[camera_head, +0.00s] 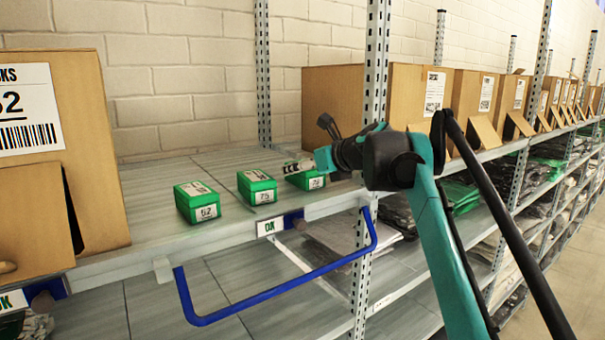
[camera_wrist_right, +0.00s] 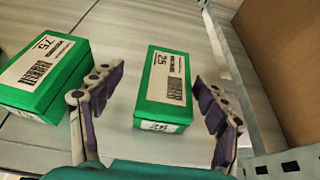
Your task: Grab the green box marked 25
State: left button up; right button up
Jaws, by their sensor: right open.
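The green box marked 25 (camera_wrist_right: 166,90) lies on the shelf in the right wrist view, a white label with 25 and a barcode on its top. In the head view it is the rightmost of three green boxes (camera_head: 312,182), partly covered by my right gripper (camera_head: 292,167). My right gripper (camera_wrist_right: 158,78) is open, with one finger on each side of the box as seen from the wrist. A gap shows between each finger and the box; whether the fingertips are down at its height I cannot tell. My left gripper is not in view.
The green box marked 75 (camera_wrist_right: 42,74) lies left of the left finger; it also shows in the head view (camera_head: 257,187). Another green box (camera_head: 197,202) stands further left. Cardboard boxes (camera_head: 90,150) flank the row. A perforated shelf post (camera_head: 374,70) rises close to my right wrist.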

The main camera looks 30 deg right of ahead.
jog(key=shift+w+d, duration=0.1)
jog(key=shift+w, duration=0.4)
jog(key=x, duration=0.1)
jog(key=p+x, duration=0.1)
jog(key=x, duration=0.2)
jog(key=shift+d+p, duration=0.3)
jog(key=shift+w+f, duration=0.3)
jog(key=shift+w, duration=0.15)
jog(key=shift+s, duration=0.2)
jog(key=shift+c, duration=0.4)
jog(key=c, duration=1.2)
